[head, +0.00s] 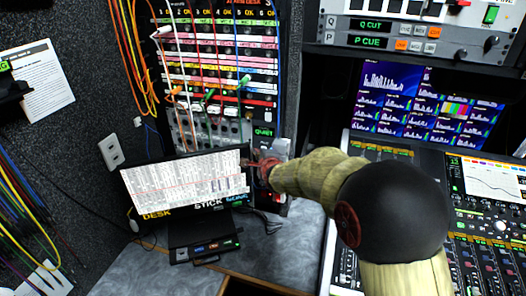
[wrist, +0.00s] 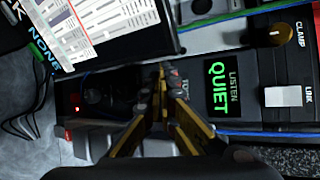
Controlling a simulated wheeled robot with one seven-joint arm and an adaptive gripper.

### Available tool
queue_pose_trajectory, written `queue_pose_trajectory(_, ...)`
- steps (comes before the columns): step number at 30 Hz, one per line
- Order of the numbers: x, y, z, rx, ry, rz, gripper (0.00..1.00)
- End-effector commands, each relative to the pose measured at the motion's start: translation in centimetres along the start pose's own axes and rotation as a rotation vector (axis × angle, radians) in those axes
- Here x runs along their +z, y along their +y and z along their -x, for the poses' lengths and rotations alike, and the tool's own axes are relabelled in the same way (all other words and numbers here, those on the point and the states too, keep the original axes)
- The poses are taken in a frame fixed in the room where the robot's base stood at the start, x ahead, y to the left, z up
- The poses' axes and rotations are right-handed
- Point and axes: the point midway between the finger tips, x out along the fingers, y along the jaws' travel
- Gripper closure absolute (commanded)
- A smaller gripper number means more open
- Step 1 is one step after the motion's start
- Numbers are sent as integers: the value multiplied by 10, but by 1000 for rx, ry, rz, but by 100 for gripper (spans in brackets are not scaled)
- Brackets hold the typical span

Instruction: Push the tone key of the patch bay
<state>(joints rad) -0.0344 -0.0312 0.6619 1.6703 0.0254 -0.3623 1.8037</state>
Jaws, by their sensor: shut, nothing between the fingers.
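The patch bay (head: 218,83) is a tall rack panel with rows of jacks and coloured cords in the head view. Its lower part fills the wrist view, turned on its side, with a green QUIET display (wrist: 219,88). My gripper (wrist: 161,72) is shut and empty, its fingertips close in front of the strip beside that display. A small, partly covered label (wrist: 185,84) lies by the fingers; I cannot read it fully. The tone key itself is hidden or not distinguishable behind the fingers, and I cannot tell whether they touch it. The gripper also shows in the head view (head: 259,168).
A tilted screen (head: 187,178) stands close to the left of my gripper, over a small black box (head: 203,243) on the desk. A white key (wrist: 283,96) and CLAMP knob (wrist: 276,34) lie beyond the display. A mixing console (head: 483,225) is at right.

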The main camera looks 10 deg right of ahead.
Motion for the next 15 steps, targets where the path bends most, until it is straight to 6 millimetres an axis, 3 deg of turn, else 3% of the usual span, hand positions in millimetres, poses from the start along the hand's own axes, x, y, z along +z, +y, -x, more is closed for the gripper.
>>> queue_pose_trajectory(15,20,19,35,-1,-2,0,100)
